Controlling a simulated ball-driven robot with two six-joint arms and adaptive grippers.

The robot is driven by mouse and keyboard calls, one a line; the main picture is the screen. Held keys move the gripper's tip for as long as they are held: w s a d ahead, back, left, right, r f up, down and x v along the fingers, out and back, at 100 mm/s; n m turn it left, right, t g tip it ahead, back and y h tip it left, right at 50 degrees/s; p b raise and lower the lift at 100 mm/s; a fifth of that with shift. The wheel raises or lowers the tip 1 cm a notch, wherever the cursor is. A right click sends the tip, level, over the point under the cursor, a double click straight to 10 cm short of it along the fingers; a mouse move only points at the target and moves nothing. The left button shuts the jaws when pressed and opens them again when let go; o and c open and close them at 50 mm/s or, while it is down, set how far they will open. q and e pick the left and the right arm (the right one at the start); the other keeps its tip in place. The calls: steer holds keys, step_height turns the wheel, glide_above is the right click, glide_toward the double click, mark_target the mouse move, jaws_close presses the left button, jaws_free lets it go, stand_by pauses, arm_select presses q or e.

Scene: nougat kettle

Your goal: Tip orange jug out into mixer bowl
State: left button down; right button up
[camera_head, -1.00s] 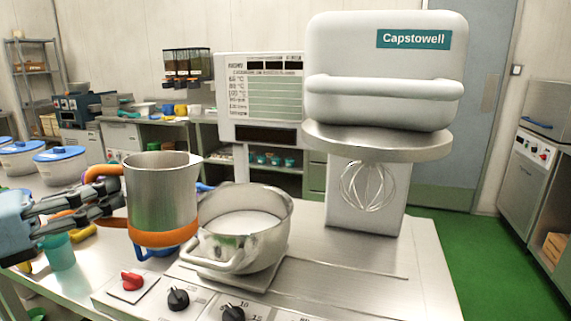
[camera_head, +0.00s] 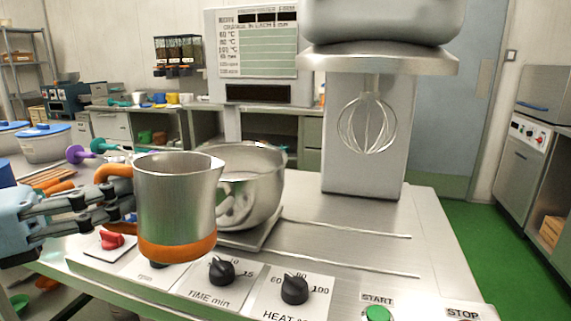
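The orange jug (camera_head: 176,205) is a steel jug with an orange band at its base and an orange handle (camera_head: 113,173). It is upright, its spout towards the right. My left gripper (camera_head: 120,200) is at the handle side, its dark fingers closed about the handle; the contact is partly hidden behind the jug. The mixer bowl (camera_head: 262,185) is steel with a side handle and stands on the machine's plate just behind and right of the jug. The jug hides its left part. My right gripper is not in view.
The mixer head with its whisk (camera_head: 367,124) hangs right of the bowl. A front panel carries a red knob (camera_head: 112,240), black knobs (camera_head: 294,289) and a green start button (camera_head: 378,315). Lidded tubs (camera_head: 45,143) stand at the left. The steel top right of the bowl is clear.

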arm_select(q)
steer(key=shift+s+f, duration=0.1)
steer(key=shift+f, duration=0.15)
